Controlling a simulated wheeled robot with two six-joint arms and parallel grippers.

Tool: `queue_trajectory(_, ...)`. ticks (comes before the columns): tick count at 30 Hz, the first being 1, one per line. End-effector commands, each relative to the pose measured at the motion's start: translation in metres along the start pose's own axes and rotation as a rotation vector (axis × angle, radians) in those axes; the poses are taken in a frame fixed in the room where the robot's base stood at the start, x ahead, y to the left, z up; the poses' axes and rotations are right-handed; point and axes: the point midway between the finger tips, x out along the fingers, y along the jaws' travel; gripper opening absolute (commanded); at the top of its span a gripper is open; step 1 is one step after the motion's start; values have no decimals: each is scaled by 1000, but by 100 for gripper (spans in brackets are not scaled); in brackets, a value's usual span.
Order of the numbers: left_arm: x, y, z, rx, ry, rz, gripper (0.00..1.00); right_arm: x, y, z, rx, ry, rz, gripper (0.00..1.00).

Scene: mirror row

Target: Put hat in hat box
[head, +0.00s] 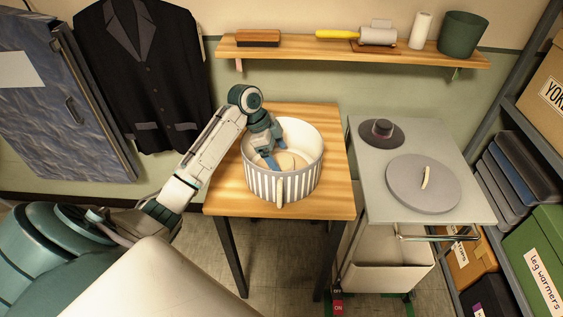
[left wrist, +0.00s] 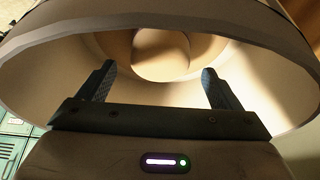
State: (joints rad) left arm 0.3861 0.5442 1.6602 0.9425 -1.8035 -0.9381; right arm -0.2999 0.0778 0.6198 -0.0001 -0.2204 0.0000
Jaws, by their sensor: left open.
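The round hat box (head: 262,184) with grey and white stripes stands open on the wooden table. A beige hat (head: 289,161) lies inside it, partly hidden by my gripper and the wall. In the left wrist view its rounded crown and brim (left wrist: 161,54) show beyond my fingers, inside the box wall (left wrist: 265,85). My left gripper (head: 268,160) reaches down into the box from above, open, with nothing between its fingers. Whether a finger touches the hat I cannot tell. The round grey lid (head: 410,191) with a pale handle lies on the grey cart to the right. My right gripper is not in view.
A small dark hat (head: 382,130) sits on the grey cart (head: 372,197) behind the lid. A wall shelf (head: 300,53) holds a brush, a roller and a green pot. Shelving with boxes stands at the right. The table's front edge is clear.

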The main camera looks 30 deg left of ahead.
Motion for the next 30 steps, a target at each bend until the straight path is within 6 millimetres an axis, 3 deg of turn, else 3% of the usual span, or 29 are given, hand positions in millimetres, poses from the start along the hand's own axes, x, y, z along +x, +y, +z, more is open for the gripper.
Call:
queue_trajectory(6,-47,-1,2,0,-3,-5,86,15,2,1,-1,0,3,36)
queue_trajectory(12,-75,-1,1,0,0,-2,86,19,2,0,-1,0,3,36)
queue_trajectory(17,-84,0,0,-1,-1,-1,86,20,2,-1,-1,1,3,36)
queue_trajectory(30,-84,0,0,-1,0,0,86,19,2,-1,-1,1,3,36)
